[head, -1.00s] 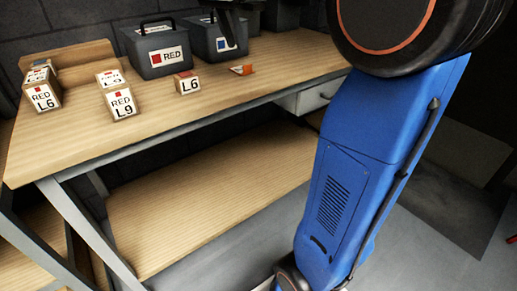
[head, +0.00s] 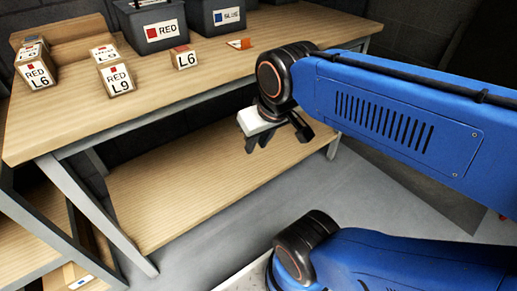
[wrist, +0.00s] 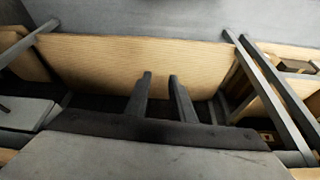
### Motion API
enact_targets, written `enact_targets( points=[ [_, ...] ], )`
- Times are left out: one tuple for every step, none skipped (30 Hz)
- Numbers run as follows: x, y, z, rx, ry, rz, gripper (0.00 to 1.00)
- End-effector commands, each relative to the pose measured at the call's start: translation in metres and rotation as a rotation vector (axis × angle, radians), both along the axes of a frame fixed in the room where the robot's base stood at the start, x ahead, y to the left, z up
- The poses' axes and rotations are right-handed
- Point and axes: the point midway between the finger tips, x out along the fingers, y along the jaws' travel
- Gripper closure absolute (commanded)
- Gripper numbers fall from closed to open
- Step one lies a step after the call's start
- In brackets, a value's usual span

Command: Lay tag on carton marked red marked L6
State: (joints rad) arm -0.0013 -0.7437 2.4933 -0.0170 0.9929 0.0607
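The carton marked RED L6 (head: 37,77) stands at the left of the bench top, with a red square on its label. Beside it is a carton marked RED L9 (head: 118,78). A smaller box marked L6 (head: 185,60) with a red patch stands further right. A small orange-and-white piece (head: 240,43) lies right of that; I cannot tell whether it is the tag. My gripper (head: 258,145) points down in front of the bench, apart from all of these. In the wrist view its two fingers (wrist: 161,85) are apart with nothing between them.
A grey bin labelled RED (head: 142,45) and one labelled BLUE (head: 205,24) stand at the back of the wooden bench (head: 100,120). A lower shelf (head: 200,195) runs beneath it. The bench top's front middle is clear.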

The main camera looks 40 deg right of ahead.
Motion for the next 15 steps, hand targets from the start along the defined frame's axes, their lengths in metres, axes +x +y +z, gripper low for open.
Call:
enact_targets(
  points=[
    [-0.006, 0.002, -0.008, -0.003, -0.005, 0.022, 0.78],
    [-0.008, 0.002, -0.010, -0.005, -0.009, 0.033, 0.75],
    [-0.009, 0.003, -0.013, -0.007, -0.012, 0.044, 0.73],
    [-0.010, 0.003, -0.015, -0.007, -0.014, 0.049, 0.73],
    [-0.011, 0.003, -0.016, -0.008, -0.015, 0.053, 0.73],
    [-0.011, 0.004, -0.017, -0.009, -0.015, 0.056, 0.73],
    [-0.011, 0.004, -0.017, -0.009, -0.015, 0.057, 0.73],
    [-0.011, 0.004, -0.016, -0.009, -0.015, 0.056, 0.73],
    [-0.010, 0.003, -0.014, -0.007, -0.014, 0.051, 0.73],
    [-0.008, 0.003, -0.011, -0.005, -0.012, 0.044, 0.73],
    [-0.005, 0.003, -0.007, -0.002, -0.009, 0.034, 0.73],
    [-0.001, 0.002, -0.001, 0.004, -0.002, 0.016, 0.73],
    [0.004, 0.001, 0.006, 0.011, 0.001, -0.003, 0.73],
    [0.009, -0.001, 0.014, 0.018, 0.007, -0.023, 0.73],
    [0.017, -0.002, 0.026, 0.029, 0.017, -0.058, 0.73]
  ],
)
